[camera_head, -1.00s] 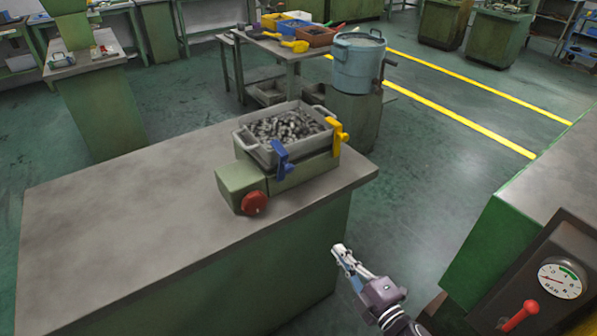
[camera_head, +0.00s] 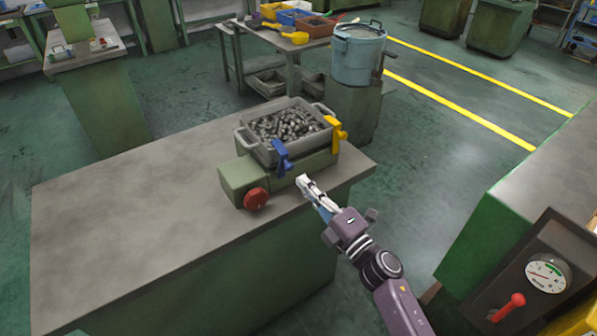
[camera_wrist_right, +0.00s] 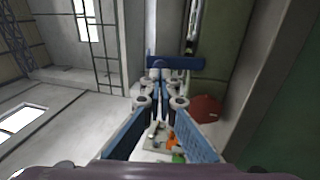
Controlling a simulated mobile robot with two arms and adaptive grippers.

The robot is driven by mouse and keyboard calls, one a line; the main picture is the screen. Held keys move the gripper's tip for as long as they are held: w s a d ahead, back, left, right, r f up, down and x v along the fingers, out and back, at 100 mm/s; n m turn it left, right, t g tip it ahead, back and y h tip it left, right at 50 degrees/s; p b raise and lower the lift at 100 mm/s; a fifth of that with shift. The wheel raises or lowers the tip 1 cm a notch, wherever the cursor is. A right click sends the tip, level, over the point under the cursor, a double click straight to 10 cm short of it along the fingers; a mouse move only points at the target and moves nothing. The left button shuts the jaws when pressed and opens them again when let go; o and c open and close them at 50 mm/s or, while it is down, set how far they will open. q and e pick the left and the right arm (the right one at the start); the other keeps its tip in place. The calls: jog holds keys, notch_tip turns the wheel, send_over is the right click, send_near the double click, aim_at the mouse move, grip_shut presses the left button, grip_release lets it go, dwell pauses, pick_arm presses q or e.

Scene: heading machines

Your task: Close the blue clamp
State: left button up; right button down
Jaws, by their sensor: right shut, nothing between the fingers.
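The blue clamp (camera_head: 282,157) is on the front side of a grey tray (camera_head: 259,152) full of small metal parts, on a green machine base (camera_head: 312,168). Its upper part stands against the tray wall. My right gripper (camera_head: 303,181) is shut and empty, just right of and below the clamp in the head view, with a small apparent gap. In the right wrist view the blue clamp (camera_wrist_right: 185,62) lies crosswise beyond the closed fingertips (camera_wrist_right: 158,68), which partly cover it. I cannot tell there whether they touch. My left gripper is not in view.
A yellow clamp (camera_head: 336,130) is on the tray's right end. A red knob (camera_head: 256,199) sticks out at the base's front left. The grey tabletop (camera_head: 130,220) is clear to the left. A gauge panel (camera_head: 530,280) with a red lever stands at the lower right.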

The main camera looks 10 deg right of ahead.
aim_at(290, 164)
jog(key=shift+p+x, duration=0.3)
jog(key=shift+x, duration=1.3)
jog(key=p, duration=0.3)
jog(key=r+g+p, duration=0.1)
jog(key=p, duration=0.2)
jog(key=shift+w+a+r, duration=0.2)
jog(key=shift+w+r, duration=0.1)
jog(key=shift+w, duration=0.05)
jog(key=shift+w+h+p, duration=0.25)
jog(key=shift+h+p, duration=0.05)
jog(key=shift+p, duration=0.25)
jog(key=shift+w+a+r, duration=0.15)
jog(key=shift+w, duration=0.15)
jog(key=shift+s, duration=0.1)
